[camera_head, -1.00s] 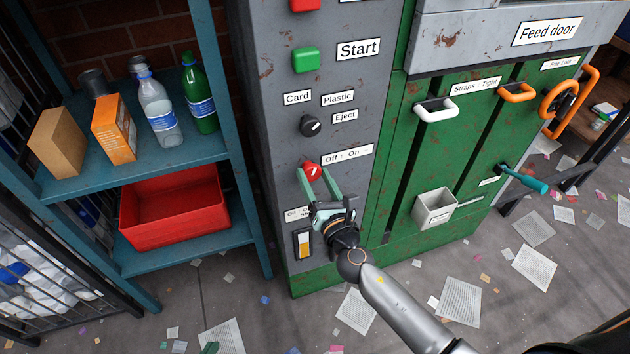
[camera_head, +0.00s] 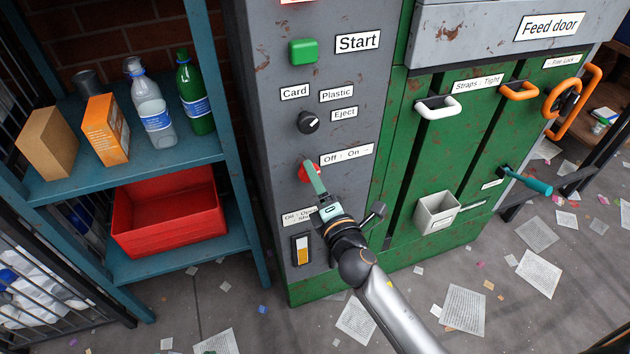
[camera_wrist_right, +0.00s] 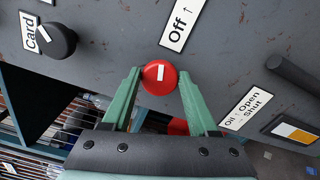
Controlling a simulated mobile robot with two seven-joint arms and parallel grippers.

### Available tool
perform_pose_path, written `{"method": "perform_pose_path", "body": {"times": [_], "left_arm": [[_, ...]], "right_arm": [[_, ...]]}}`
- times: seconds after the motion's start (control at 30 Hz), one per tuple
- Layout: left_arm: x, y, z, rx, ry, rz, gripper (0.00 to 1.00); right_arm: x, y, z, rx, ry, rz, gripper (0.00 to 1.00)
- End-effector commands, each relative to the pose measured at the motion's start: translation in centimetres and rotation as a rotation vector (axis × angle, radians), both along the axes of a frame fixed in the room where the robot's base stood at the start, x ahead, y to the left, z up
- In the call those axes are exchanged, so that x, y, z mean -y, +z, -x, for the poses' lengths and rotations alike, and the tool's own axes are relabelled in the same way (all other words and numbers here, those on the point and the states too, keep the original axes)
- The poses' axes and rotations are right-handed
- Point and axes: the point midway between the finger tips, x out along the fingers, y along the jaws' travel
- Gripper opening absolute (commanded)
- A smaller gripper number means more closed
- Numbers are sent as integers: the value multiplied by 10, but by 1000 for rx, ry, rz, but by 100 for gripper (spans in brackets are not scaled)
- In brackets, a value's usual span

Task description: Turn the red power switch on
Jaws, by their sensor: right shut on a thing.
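The red power switch (camera_head: 303,173) is a round knob on the grey machine panel, below the "Off / On" label (camera_head: 347,155). My right gripper (camera_head: 311,174) is at the knob, and a green finger hides part of it in the head view. In the right wrist view, the red knob (camera_wrist_right: 160,76) sits between the two green fingertips (camera_wrist_right: 159,80), which are shut on its sides. Its white mark runs roughly along the fingers' direction. The "Off" label (camera_wrist_right: 182,24) stands just beyond it. My left gripper is not in view.
Above are a black Card/Plastic selector (camera_head: 308,122) and a green Start button (camera_head: 303,51). A blue shelf (camera_head: 180,155) with bottles, boxes and a red bin (camera_head: 170,216) stands left. A grey box (camera_head: 436,212) juts out at right.

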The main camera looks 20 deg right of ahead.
Motion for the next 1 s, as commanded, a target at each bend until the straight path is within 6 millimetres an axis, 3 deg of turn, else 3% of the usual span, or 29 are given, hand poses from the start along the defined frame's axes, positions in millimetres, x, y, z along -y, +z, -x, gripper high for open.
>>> {"method": "perform_pose_path", "body": {"times": [0.43, 1.0], "left_arm": [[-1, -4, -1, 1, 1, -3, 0], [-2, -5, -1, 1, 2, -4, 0]], "right_arm": [[0, -2, 0, -11, -1, -265, 4], [0, -2, 0, -12, 1, -319, 4]]}}
